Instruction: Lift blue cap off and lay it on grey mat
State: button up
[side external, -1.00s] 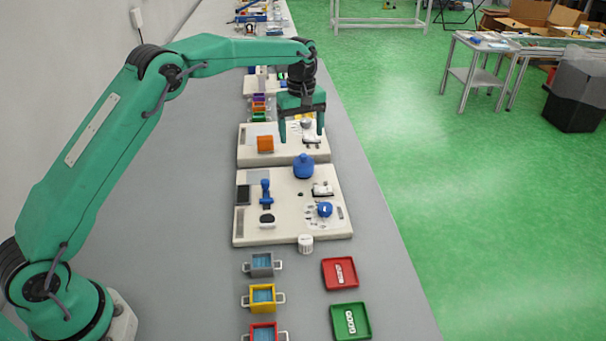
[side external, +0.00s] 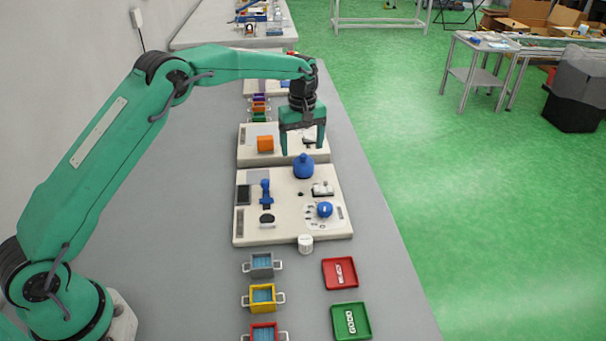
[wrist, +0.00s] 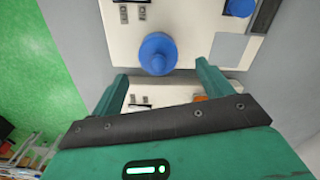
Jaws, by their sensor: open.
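My gripper (side external: 303,149) is open and empty, just beyond the cap in the side view. In the wrist view my gripper's fingertips (wrist: 162,72) are spread on either side, a little below the cap. The grey mat (wrist: 229,49) is a flat, bare square on the same board, right of the cap in the wrist view.
An orange block (side external: 265,144) stands on the far board. Handled bins and trays are nearer the camera. The grey table is clear at left.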

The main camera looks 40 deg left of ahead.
aim_at(303, 154)
jog(key=shift+d+f, duration=0.1)
jog(key=shift+f, duration=2)
jog(key=c, duration=1.1)
